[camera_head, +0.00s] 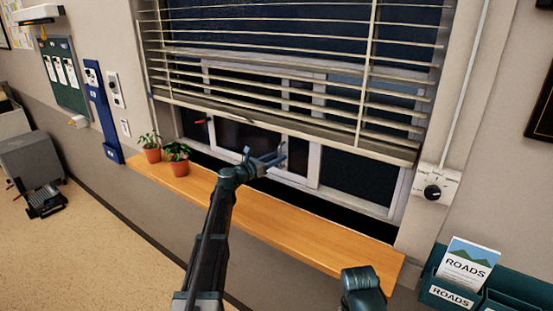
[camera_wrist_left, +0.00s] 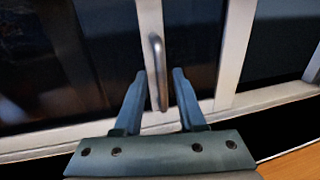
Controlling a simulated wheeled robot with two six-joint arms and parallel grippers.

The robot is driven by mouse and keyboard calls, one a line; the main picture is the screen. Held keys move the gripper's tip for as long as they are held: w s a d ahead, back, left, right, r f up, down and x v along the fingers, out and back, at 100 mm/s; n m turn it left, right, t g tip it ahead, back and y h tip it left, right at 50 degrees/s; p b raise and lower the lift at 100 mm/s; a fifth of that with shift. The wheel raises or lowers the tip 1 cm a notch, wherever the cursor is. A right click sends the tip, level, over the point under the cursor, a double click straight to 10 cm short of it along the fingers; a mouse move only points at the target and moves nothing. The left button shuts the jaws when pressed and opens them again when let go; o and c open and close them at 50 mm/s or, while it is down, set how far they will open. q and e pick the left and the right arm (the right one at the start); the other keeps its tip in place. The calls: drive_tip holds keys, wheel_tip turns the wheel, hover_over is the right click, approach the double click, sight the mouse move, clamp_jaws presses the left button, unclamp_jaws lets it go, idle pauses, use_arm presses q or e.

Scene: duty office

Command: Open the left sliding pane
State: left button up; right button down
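The sliding window, with white frames and dark glass, shows below a partly lowered blind. Its left pane (camera_head: 235,134) is behind my left gripper (camera_head: 265,153). In the left wrist view a grey vertical bar handle (camera_wrist_left: 158,72) is fixed on a white upright of the window frame (camera_wrist_left: 150,25). My left gripper (camera_wrist_left: 158,76) is open there, one finger on each side of the handle, with gaps still visible. I cannot tell how deep the handle lies between the fingers. Only a rounded link of my right arm shows at the bottom of the head view; its gripper is out of view.
A white slatted blind (camera_head: 290,75) hangs over the upper window. Two potted plants (camera_head: 178,158) (camera_head: 150,147) stand at the left of the wooden sill (camera_head: 300,233). A dial box (camera_head: 436,188) and a leaflet rack (camera_head: 450,290) are at right. The middle sill is clear.

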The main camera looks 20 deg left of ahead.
use_arm(q)
drive_tip(key=v, duration=1.3)
drive_tip(key=shift+s, duration=0.35)
drive_tip(key=shift+a, duration=0.2)
